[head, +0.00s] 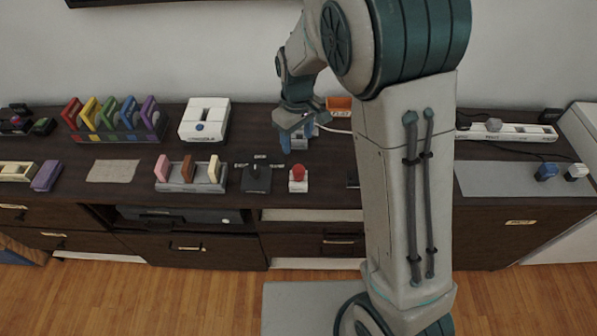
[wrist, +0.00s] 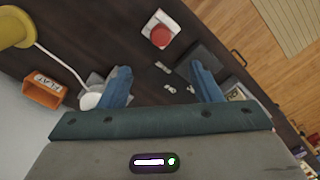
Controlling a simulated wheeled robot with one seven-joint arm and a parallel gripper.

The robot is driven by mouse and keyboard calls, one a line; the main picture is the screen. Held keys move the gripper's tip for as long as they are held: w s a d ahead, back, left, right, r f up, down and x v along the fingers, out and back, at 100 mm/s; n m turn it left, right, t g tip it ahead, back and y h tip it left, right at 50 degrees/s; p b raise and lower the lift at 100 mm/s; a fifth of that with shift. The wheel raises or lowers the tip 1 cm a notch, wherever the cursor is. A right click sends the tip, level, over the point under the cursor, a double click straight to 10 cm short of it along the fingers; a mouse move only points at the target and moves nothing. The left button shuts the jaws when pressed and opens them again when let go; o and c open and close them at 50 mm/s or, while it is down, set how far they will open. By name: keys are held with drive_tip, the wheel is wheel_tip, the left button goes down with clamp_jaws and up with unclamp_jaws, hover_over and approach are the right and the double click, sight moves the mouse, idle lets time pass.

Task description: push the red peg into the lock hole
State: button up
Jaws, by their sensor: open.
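A red round-topped piece (head: 298,174), which may be the red peg, sits on a small white block (head: 298,187) near the front edge of the dark cabinet top. In the wrist view the red piece (wrist: 160,36) and its white block (wrist: 172,23) lie beyond the fingertips, between their lines. My gripper (head: 297,132) is above the cabinet top, behind the white block and apart from it. Its blue fingers are spread with nothing between them in the wrist view (wrist: 161,74). I cannot make out a lock hole; it may be hidden.
A black lever box (head: 257,178) with small labels stands left of the white block. A rack of pink, brown and cream pieces (head: 190,186) is farther left. An orange labelled bin (head: 340,104) and a white cord (head: 338,131) are behind. My arm hides the cabinet's centre-right.

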hover_over(298, 167)
drive_tip(key=f, duration=0.6)
drive_tip(key=shift+w, duration=0.35)
drive_tip(key=f, duration=0.1)
drive_tip(key=f+p, duration=0.1)
drive_tip(key=f, duration=0.2)
drive_tip(key=shift+s+d, duration=0.1)
drive_tip(key=shift+s, duration=0.2)
drive_tip(key=shift+f, duration=0.65)
drive_tip(key=shift+c, duration=0.4)
drive_tip(key=c, duration=1)
drive_tip(key=shift+r, duration=0.1)
drive_tip(key=shift+c, duration=0.2)
